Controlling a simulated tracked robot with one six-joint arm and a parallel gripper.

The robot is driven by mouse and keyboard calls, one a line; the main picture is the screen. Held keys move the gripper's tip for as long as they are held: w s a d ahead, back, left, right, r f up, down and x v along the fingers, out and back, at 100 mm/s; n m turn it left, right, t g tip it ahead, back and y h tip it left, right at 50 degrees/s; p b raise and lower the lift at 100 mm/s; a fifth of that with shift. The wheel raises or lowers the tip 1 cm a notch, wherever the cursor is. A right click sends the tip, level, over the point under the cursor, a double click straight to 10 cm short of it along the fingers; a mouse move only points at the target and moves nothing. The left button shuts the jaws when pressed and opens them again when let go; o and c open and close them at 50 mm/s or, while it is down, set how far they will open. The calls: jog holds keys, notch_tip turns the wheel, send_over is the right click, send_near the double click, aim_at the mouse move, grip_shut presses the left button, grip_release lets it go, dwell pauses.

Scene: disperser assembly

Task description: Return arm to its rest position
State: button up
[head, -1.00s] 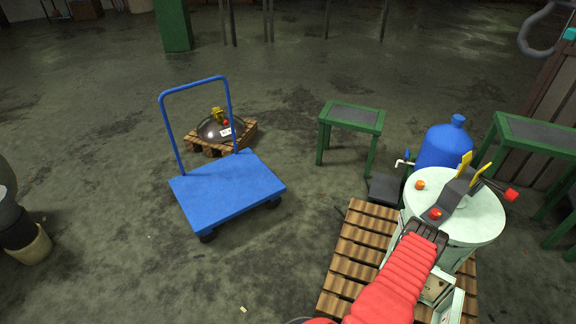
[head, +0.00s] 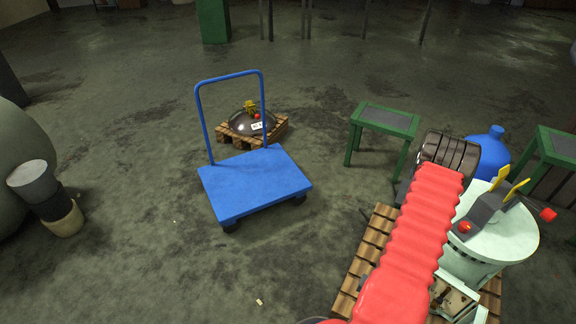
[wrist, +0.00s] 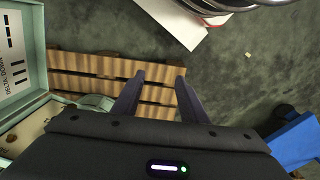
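My gripper (wrist: 159,80) shows in the wrist view with its two dark fingers apart and nothing between them. It hangs above the wooden pallet, whose slats (wrist: 95,85) show behind the fingers. In the head view my red-sleeved arm reaches up from the bottom edge, and its dark wrist end (head: 448,152) is in front of the blue bottle. The fingers are hidden in the head view. The pale drum (head: 510,235), with yellow handles and red knobs on top, stands right of the arm.
The wooden pallet (head: 372,250) lies under the arm. A green table (head: 384,120) and a blue bottle (head: 490,150) stand behind it. A blue trolley (head: 255,185) stands left, with a domed device (head: 245,122) on a small pallet behind. An open case (wrist: 22,70) is beside the gripper. Floor between is clear.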

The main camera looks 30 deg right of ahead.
jog(key=w+a+r+n, duration=0.1)
jog(key=w+a+r, duration=0.25)
jog(key=r, duration=0.55)
jog(key=w+a+r+n, duration=0.2)
jog(key=w+a+r, duration=0.15)
jog(key=r, duration=0.65)
jog(key=w+a+r+n, duration=0.1)
jog(key=w+a+r, duration=0.25)
jog(key=r, duration=0.55)
jog(key=a+r+n+t, duration=0.2)
jog(key=a+r+n, duration=0.2)
jog(key=a+r, duration=0.6)
jog(key=a+r+n+t, duration=0.3)
jog(key=a+r, duration=0.8)
jog(key=r, duration=0.8)
jog(key=shift+w+a+n+t, duration=0.2)
jog(key=shift+w+n+t, duration=0.1)
jog(key=shift+n, duration=0.1)
jog(key=shift+f, duration=0.1)
jog(key=shift+c, duration=1)
jog(key=shift+d, duration=0.1)
